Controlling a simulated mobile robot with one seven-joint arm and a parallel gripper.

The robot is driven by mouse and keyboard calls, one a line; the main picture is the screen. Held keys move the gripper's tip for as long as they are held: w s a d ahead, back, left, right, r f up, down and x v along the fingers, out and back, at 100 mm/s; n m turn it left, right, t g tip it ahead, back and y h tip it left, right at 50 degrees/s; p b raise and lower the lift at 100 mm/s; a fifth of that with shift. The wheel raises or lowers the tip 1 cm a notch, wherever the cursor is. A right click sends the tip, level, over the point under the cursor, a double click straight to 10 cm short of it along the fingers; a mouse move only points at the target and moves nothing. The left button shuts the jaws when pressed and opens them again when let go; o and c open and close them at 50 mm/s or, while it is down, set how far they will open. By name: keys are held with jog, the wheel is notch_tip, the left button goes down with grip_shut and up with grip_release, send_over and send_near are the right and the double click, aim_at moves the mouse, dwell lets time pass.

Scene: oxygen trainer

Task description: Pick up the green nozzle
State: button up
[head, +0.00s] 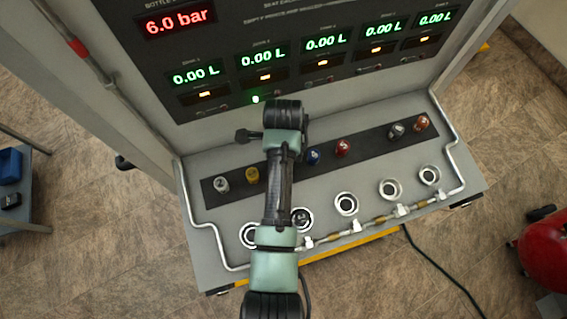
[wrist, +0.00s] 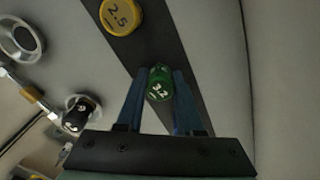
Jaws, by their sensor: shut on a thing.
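The green nozzle (wrist: 159,86), marked 3.2, is in the wrist view between the two blue fingers of my gripper (wrist: 161,78). The fingers are shut on its sides. The nozzle is over the dark strip (wrist: 138,52); I cannot tell whether it still touches it. In the head view my arm hides the green nozzle and the fingers.
The dark strip also holds a yellow nozzle (head: 252,174), a light grey one (head: 222,183), a blue one (head: 313,156), a red one (head: 342,147) and others at right. Ring sockets (head: 346,203) line the front. A dark nozzle (wrist: 77,114) sits at one ring. The display panel (head: 220,50) rises behind.

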grip_shut()
notch_tip(320, 180, up, 10)
jog(key=shift+f, duration=0.25)
jog(key=shift+r, duration=0.35)
